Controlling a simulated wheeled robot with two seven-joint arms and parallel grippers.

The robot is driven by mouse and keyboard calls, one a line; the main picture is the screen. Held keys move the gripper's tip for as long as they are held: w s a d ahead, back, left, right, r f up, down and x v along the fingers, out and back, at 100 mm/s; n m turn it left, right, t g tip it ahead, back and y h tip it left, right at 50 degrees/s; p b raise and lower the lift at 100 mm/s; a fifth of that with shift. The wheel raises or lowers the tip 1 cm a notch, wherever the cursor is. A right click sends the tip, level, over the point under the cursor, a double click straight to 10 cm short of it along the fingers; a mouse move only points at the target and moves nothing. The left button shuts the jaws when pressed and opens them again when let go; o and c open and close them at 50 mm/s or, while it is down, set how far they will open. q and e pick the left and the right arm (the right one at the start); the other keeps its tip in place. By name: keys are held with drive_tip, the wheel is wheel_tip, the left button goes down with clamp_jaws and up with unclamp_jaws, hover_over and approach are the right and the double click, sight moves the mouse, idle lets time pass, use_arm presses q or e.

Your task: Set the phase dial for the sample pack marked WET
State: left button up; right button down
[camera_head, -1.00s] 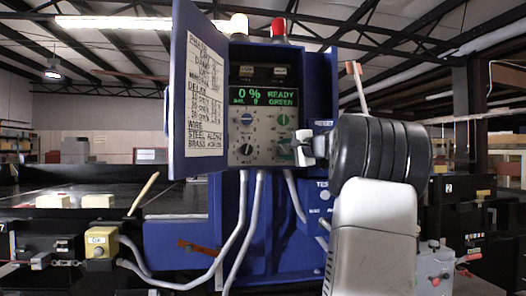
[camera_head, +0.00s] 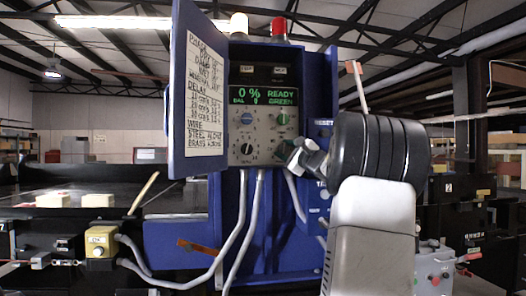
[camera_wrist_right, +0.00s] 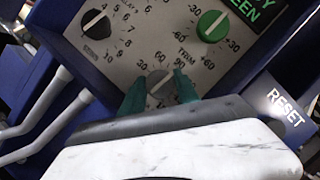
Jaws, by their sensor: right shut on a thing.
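The detector's control panel (camera_head: 262,105) sits in a blue cabinet, and its screen (camera_head: 264,97) reads "0 %" and "READY GREEN". My right gripper (camera_head: 291,152) is at the panel's lower right dial. In the right wrist view, its teal fingertips (camera_wrist_right: 160,90) are shut on a grey dial (camera_wrist_right: 160,80), with 60 and 90 printed near it. The dial's pointer and name are too unclear to read. The green trim knob (camera_wrist_right: 211,26) and black delay knob (camera_wrist_right: 96,24) are free. A settings card (camera_head: 206,95) hangs on the open door. No pack marked WET can be made out.
Two cream blocks (camera_head: 97,201) lie on the dark conveyor at left. A yellow button box (camera_head: 101,241) stands in front of it. White cables hang below the panel. A blue RESET plate (camera_wrist_right: 281,108) is close to the gripper's right. The cabinet door (camera_head: 180,90) stands open.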

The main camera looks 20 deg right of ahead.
drive_tip(key=shift+f+m, duration=0.1)
drive_tip(key=shift+m, duration=0.2)
drive_tip(key=c, duration=1)
unclamp_jaws()
drive_tip(key=shift+s, duration=0.1)
drive_tip(key=v, duration=0.7)
drive_tip(key=shift+s+f, duration=0.1)
drive_tip(key=shift+s, duration=0.2)
